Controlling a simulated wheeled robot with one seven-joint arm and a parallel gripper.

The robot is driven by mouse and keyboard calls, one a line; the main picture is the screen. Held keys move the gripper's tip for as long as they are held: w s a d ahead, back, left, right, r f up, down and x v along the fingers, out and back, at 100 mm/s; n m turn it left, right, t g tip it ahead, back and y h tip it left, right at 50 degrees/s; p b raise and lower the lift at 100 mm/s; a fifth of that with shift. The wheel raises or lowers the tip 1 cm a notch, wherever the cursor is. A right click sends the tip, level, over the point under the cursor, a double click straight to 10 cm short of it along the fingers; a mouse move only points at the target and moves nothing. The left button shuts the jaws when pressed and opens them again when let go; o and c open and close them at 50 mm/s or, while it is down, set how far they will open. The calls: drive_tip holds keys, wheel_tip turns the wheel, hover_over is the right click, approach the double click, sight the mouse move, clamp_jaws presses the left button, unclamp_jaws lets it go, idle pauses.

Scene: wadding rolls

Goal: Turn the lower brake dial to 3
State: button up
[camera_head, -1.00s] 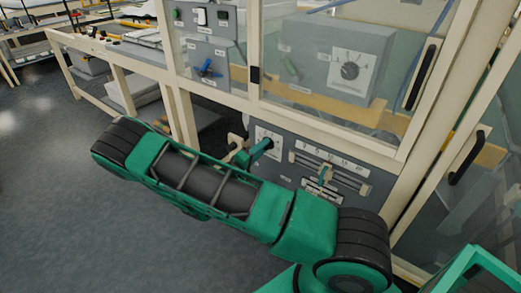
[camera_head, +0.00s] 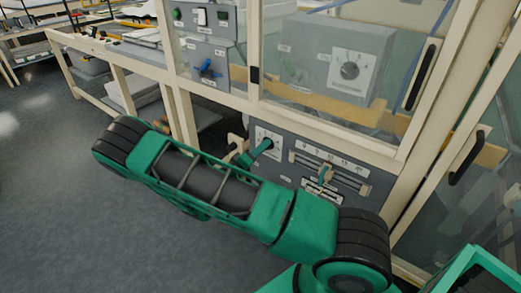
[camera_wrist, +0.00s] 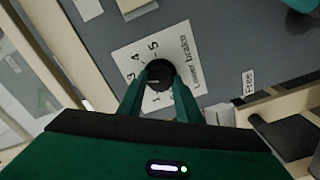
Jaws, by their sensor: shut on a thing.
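The lower brake dial (camera_wrist: 160,72) is a round black knob on a white plate (camera_wrist: 184,45) marked "Lower brakes" with printed numbers. My gripper (camera_wrist: 160,82) is shut on the knob, one green finger on each side of it. A pale pointer line shows on the knob towards the left side, near the 3; the left finger covers part of the scale, so the exact setting is hard to read. In the head view my gripper (camera_head: 262,148) reaches the dial plate (camera_head: 268,136) on the grey lower panel, and the knob is mostly hidden.
A slider scale (camera_head: 330,172) with a handle sits right of the dial on the same panel. Above, behind glass, is a grey box with another dial (camera_head: 350,70). Cream frame posts (camera_head: 183,125) and a black door handle (camera_head: 470,158) stand nearby. Open floor lies left.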

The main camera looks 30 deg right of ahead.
drive_tip(key=o, duration=1)
drive_tip(key=shift+a+f, duration=0.15)
drive_tip(key=shift+f, duration=0.15)
drive_tip(key=shift+o, duration=0.2)
drive_tip(key=shift+r, duration=0.1)
drive_tip(key=v, duration=1)
drive_tip(key=shift+a, duration=0.3)
drive_tip(key=shift+s, duration=0.1)
